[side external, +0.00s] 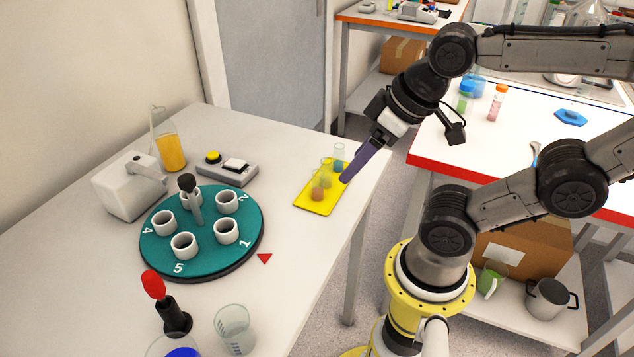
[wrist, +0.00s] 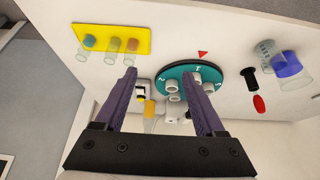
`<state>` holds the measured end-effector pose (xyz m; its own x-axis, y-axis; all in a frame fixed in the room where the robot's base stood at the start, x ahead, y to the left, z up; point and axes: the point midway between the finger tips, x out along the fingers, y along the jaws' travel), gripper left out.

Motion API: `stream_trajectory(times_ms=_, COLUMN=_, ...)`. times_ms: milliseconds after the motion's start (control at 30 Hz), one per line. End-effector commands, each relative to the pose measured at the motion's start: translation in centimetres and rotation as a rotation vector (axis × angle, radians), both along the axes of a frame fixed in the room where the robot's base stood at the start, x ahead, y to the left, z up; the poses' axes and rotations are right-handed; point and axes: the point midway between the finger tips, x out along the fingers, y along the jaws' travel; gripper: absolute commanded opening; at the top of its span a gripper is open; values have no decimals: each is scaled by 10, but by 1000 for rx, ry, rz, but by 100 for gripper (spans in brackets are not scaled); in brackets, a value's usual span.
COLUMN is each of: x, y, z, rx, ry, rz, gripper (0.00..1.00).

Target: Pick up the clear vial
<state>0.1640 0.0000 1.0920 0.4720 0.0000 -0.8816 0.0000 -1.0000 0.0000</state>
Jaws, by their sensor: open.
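Three see-through vials stand in a row on a yellow tray (side external: 310,206): one with blue-green contents (side external: 339,159), a middle one that looks pale yellow or clear (side external: 326,171), and one with orange-brown contents (side external: 317,187). The middle vial is likely the clear one, with yellow showing through it. In the wrist view the tray (wrist: 140,31) is at upper left, with the middle vial (wrist: 112,50) between the others. My gripper (side external: 346,179) is beside the tray's right edge, close to the blue vial. Its purple fingers (wrist: 159,74) are open, with no vial between them.
A teal turntable (side external: 205,220) with white cups and a dark-topped post is left of the tray. A grey box with a yellow button (side external: 226,168), a flask of orange liquid (side external: 171,150) and a beaker (side external: 234,328) share the table. Bare tabletop lies between tray and turntable.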

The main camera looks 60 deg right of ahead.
Motion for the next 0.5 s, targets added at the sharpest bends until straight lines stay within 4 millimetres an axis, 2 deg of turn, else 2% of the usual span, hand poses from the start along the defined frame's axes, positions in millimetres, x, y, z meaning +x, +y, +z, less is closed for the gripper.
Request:
stream_trajectory(times_ms=167, x=0, y=0, z=0, rx=10, ry=0, rz=-19, gripper=72)
stream_trajectory(times_ms=267, x=-2, y=0, z=-1, rx=55, ry=9, rz=-102, gripper=72)
stream_trajectory(times_ms=367, x=0, y=0, z=7, rx=138, ry=14, rz=-262, gripper=72)
stream_trajectory(times_ms=500, x=13, y=-3, z=20, rx=276, ry=62, rz=-573, gripper=72)
